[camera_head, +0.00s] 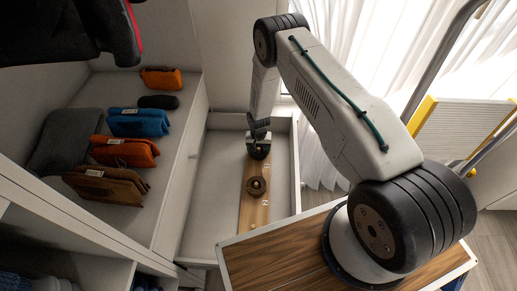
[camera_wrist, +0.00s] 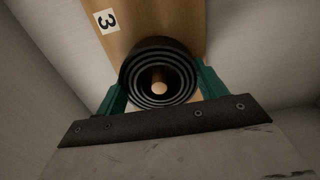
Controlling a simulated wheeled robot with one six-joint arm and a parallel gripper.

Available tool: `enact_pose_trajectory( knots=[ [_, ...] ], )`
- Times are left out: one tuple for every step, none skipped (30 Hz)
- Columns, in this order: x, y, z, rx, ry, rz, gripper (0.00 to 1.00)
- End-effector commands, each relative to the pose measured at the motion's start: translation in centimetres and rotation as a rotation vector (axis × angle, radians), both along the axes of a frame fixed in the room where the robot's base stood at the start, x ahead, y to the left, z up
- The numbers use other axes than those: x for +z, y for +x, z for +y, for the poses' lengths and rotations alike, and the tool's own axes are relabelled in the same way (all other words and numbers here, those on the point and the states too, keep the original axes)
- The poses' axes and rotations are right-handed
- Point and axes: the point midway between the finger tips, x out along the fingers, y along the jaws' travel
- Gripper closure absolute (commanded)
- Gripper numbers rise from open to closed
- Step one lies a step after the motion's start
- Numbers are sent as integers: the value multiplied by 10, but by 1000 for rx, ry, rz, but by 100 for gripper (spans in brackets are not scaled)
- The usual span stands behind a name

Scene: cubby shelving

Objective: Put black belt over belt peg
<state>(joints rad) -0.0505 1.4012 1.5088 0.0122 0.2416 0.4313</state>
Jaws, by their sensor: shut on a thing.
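The black belt (camera_wrist: 159,72) is a rolled coil, held between the green fingers of my gripper (camera_wrist: 160,90) in the wrist view. My gripper is shut on the coil from both sides. A pale round spot (camera_wrist: 160,88) shows through the coil's centre; I cannot tell whether it is the belt peg's end or the board behind. The coil is over a wooden board (camera_wrist: 170,18) with a label "3" (camera_wrist: 107,20). In the head view my gripper (camera_head: 259,151) is low over the far part of this board (camera_head: 254,216), and the belt is mostly hidden there.
A brown coil (camera_head: 257,186) sits on the board nearer than my gripper. The board lies in a white-walled drawer (camera_head: 211,200), with walls close on both sides. Folded orange, blue and brown cloths (camera_head: 140,122) lie on the left shelf. A wood-topped surface (camera_head: 285,250) is in front.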

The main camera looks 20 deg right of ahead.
Motion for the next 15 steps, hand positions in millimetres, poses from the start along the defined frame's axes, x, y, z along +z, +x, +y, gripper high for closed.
enact_pose_trajectory(
  knots=[
    [0, 0, 0, 0, 0, 0, 56],
    [0, 0, 0, 0, 0, 0, 56],
    [0, 0, 0, 0, 0, 0, 56],
    [0, 0, 0, 0, 0, 0, 56],
    [0, 0, 0, 0, 0, 0, 56],
    [0, 0, 0, 0, 0, 0, 56],
    [0, 0, 0, 0, 0, 0, 56],
    [0, 0, 0, 0, 0, 0, 24],
    [0, 0, 0, 0, 0, 0, 13],
    [0, 0, 0, 0, 0, 0, 4],
    [0, 0, 0, 0, 0, 0, 4],
    [0, 0, 0, 0, 0, 0, 4],
    [0, 0, 0, 0, 0, 0, 4],
    [0, 0, 0, 0, 0, 0, 4],
    [0, 0, 0, 0, 0, 0, 4]
  ],
)
